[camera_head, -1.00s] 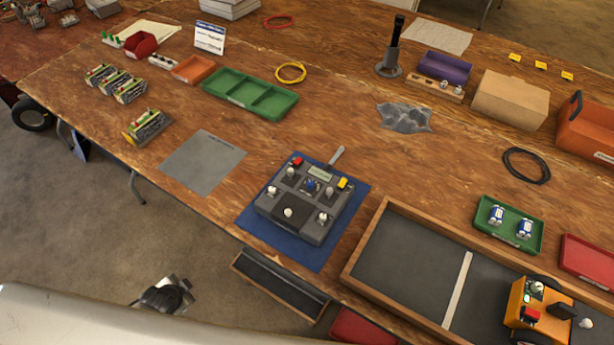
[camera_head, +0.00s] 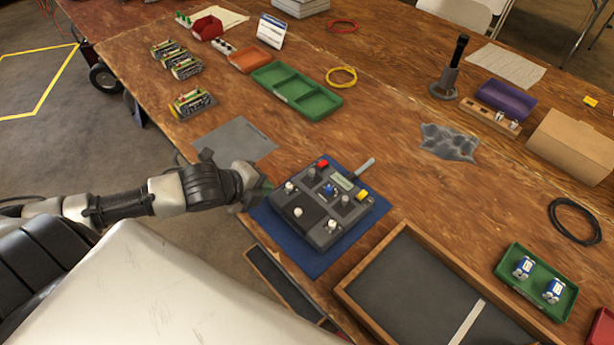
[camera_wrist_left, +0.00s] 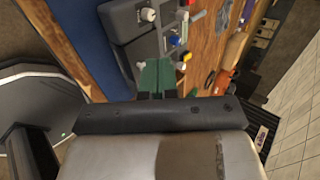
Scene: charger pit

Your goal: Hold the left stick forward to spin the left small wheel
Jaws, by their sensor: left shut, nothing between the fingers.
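The dark grey controller (camera_head: 318,215) lies on a blue mat (camera_head: 262,213) on the bench, with a red button, a yellow button, a blue knob and several white-tipped sticks. The left stick (camera_head: 290,187) has a white knob near the controller's left edge. My left gripper (camera_head: 262,188) is at that edge, just left of the stick and apart from it. In the left wrist view its green fingertips (camera_wrist_left: 158,76) are together and empty, close to the controller (camera_wrist_left: 125,28). My right gripper is out of view. The small wheel is not visible now.
A wood-framed dark tray (camera_head: 395,275) with a pale strip stands right of the controller. A green tray (camera_head: 540,292) with two blue-and-white parts is further right. A grey sheet (camera_head: 238,138) lies behind my left gripper.

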